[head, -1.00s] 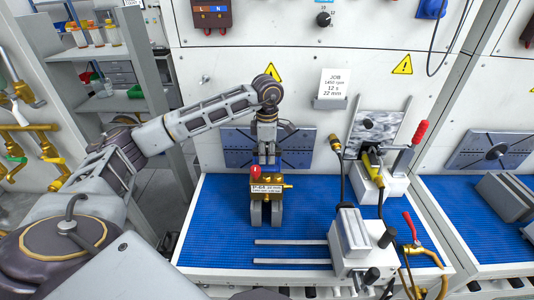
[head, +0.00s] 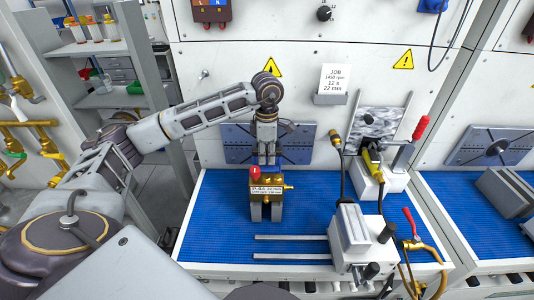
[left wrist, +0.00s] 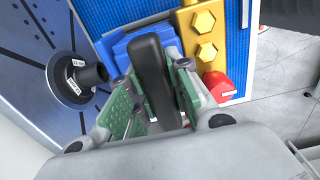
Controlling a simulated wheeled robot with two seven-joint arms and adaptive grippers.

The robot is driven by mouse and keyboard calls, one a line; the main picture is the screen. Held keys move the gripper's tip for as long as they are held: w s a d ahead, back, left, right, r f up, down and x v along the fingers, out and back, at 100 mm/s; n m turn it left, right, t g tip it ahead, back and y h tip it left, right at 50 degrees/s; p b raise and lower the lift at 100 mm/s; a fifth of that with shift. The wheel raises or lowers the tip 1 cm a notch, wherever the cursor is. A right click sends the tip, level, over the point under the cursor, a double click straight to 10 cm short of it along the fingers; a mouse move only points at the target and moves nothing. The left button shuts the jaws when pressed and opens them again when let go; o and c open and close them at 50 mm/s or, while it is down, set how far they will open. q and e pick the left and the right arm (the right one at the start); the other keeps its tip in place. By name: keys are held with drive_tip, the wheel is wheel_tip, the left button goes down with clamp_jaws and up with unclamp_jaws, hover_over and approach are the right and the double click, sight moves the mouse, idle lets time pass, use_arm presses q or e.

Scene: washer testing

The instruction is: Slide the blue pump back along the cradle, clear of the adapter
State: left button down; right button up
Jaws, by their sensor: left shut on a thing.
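The blue pump (left wrist: 120,48) has a black handle (left wrist: 150,62) on top and a gold end block with bolts and a red cap. In the head view its gold end (head: 266,189) faces me, above the dark grey cradle (head: 256,212). My left gripper (head: 267,160) is shut on the handle; its green pads flank it in the left wrist view (left wrist: 155,105). The black adapter (left wrist: 92,74) sticks out from the dark plate, close to the pump's blue end. Whether they touch is unclear. My right gripper is not in view.
The blue ribbed mat (head: 215,225) is free to the left. Two metal rails (head: 290,237) lie in front of the cradle, leading to a grey-white unit (head: 355,240) on the right. A clamp with a red handle (head: 420,127) and hoses stand farther right.

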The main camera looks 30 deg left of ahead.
use_arm(q)
drive_tip(key=shift+s+d+f, duration=0.15)
drive_tip(key=shift+s+d, duration=0.05)
drive_tip(key=shift+s, duration=0.05)
drive_tip(key=c, duration=1.2)
unclamp_jaws()
drive_tip(key=shift+c, duration=0.2)
drive_tip(key=shift+r, duration=0.25)
drive_tip(key=shift+r, duration=5.85)
